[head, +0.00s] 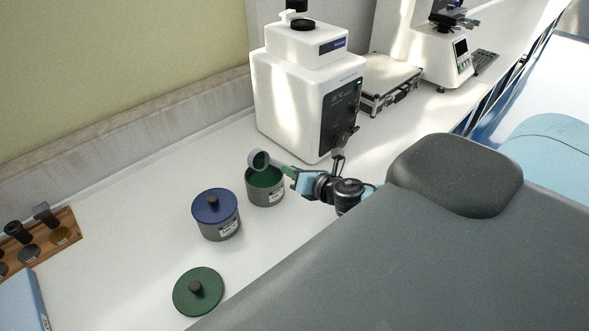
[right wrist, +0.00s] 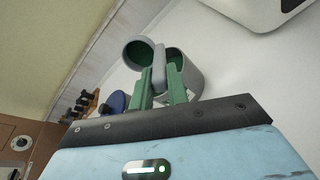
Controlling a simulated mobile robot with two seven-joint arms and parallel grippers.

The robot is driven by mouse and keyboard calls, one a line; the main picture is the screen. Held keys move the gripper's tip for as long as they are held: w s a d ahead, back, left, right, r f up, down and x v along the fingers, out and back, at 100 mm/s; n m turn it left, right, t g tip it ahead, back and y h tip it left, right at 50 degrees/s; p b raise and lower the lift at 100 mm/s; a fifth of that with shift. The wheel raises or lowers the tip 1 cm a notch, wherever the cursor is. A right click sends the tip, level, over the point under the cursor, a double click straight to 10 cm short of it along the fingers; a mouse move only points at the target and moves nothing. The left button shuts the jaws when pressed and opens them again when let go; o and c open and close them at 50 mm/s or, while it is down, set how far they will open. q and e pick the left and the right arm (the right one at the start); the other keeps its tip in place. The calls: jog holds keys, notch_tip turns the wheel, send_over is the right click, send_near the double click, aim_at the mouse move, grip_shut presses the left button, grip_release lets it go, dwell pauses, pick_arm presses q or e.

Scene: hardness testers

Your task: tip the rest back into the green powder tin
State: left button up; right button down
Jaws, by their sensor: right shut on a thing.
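The green powder tin (head: 266,196) is a grey, open, labelled tin with green powder inside. It stands on the bench in front of the white machine and also shows in the right wrist view (right wrist: 192,80). My right gripper (head: 287,171) is shut on the handle of a grey scoop (head: 259,160). The scoop's round cup is over the far left part of the tin's mouth and looks tilted. Its inside looks green; I cannot tell how much powder is in it. In the right wrist view the scoop (right wrist: 143,53) sits beyond the green fingers. My left gripper is out of view.
A tin with a blue lid (head: 214,205) stands close left of the open tin. A loose green lid (head: 198,291) lies nearer. A white tester (head: 300,90) stands behind. A wooden rack (head: 65,222) is far left. Bench between rack and tins is clear.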

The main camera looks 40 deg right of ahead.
jog(key=shift+d+r+g, duration=0.1)
jog(key=shift+r+g, duration=0.25)
jog(key=shift+g, duration=0.75)
jog(key=shift+r+g, duration=0.35)
jog(key=shift+g, duration=0.75)
jog(key=g, duration=0.2)
jog(key=r+g, duration=0.1)
jog(key=g, duration=0.1)
jog(key=shift+r+g+h, duration=0.1)
jog(key=shift+g+h, duration=0.2)
jog(key=shift+g, duration=0.1)
jog(key=g, duration=0.3)
jog(key=shift+r, duration=0.4)
jog(key=g, duration=0.2)
jog(key=shift+r+g+b, duration=0.25)
jog(key=shift+g+b, duration=0.05)
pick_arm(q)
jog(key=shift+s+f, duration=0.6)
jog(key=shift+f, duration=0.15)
pick_arm(e)
jog(key=shift+s+r, duration=0.1)
